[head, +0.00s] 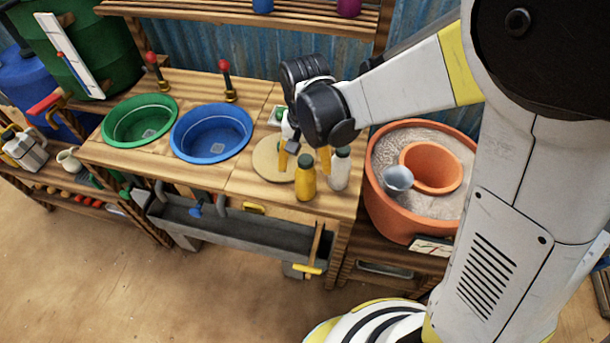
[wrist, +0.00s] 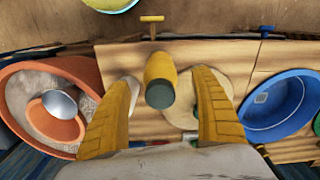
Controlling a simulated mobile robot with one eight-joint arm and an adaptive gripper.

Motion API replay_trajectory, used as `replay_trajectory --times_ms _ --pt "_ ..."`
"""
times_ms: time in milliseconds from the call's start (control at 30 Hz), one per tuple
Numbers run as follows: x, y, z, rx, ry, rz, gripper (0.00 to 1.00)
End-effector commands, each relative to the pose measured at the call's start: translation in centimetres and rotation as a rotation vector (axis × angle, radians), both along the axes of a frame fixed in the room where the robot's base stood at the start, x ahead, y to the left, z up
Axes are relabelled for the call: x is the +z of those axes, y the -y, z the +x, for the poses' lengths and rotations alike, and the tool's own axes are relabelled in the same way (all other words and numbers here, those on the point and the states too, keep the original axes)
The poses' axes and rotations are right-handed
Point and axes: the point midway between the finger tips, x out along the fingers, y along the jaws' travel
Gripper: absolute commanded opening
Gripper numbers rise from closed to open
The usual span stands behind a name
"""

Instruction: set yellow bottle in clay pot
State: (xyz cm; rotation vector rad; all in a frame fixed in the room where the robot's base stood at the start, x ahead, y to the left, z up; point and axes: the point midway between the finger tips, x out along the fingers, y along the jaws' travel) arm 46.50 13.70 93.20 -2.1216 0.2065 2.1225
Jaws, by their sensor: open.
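The yellow bottle (head: 306,177) with a dark cap stands upright near the front edge of the wooden bench. In the wrist view the bottle (wrist: 160,72) shows between the two yellow fingers of my gripper (wrist: 165,110), with a gap on each side. My gripper (head: 308,160) is open and empty, just behind and above the bottle. The small clay pot (head: 432,167) sits in the grey sand of a larger terracotta tub (head: 388,205) at the right. In the wrist view the small pot (wrist: 50,125) is at the left, partly covered by a metal scoop.
A white bottle (head: 341,168) stands close to the right of the yellow one. The metal scoop (head: 398,178) lies at the small pot's left rim. A round wooden board (head: 268,160), a blue basin (head: 212,133) and a green basin (head: 140,121) are to the left.

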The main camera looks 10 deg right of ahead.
Motion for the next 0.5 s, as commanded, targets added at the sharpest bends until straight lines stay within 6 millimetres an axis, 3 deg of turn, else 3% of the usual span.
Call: replay_trajectory --times_ms 233,500 --pt "-4.2 0.1 0.2 0.0 0.0 0.0 0.75" --pt "-4.5 0.1 0.2 0.0 0.0 0.0 0.75"
